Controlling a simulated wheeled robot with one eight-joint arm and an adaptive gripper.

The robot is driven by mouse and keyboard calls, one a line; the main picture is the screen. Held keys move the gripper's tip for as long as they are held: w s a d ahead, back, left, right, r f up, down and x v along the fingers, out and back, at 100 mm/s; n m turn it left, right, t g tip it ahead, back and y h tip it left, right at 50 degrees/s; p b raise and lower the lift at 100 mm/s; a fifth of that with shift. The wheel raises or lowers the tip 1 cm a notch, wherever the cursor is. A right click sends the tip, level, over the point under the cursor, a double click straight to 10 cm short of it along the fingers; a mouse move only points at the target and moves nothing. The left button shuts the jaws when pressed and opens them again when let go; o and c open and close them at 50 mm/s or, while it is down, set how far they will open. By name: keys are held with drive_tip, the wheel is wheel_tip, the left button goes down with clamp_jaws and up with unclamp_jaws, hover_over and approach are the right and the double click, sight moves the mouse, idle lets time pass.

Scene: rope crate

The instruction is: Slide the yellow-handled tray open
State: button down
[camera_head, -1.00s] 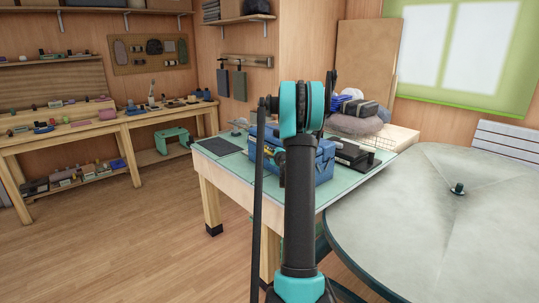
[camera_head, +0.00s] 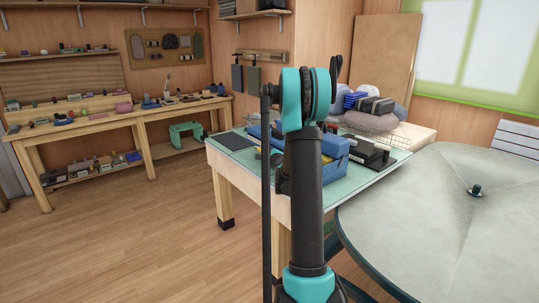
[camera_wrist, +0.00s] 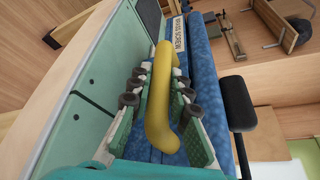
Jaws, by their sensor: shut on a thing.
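The yellow handle (camera_wrist: 161,100) is a thick curved bar in the middle of the wrist view. My gripper (camera_wrist: 158,92) has its green, dark-padded fingers on both sides of the handle and is shut on it. Behind the handle is the blue tray front (camera_wrist: 203,75), with a white label reading "BRASS SCREW" (camera_wrist: 179,34). In the head view the blue box (camera_head: 336,147) stands on the green-topped workbench (camera_head: 226,160). My arm covers much of the box there, and the fingers are hidden.
A black device (camera_head: 372,157) stands right of the box. A round grey table (camera_head: 430,205) is close on the right. A wire basket, sacks and a dark case (camera_head: 375,105) are behind. Open wood floor (camera_head: 130,240) lies to the left.

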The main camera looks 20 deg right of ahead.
drive_tip(key=c, duration=1.4)
unclamp_jaws()
drive_tip(key=shift+s, duration=0.1)
drive_tip(key=v, duration=1.2)
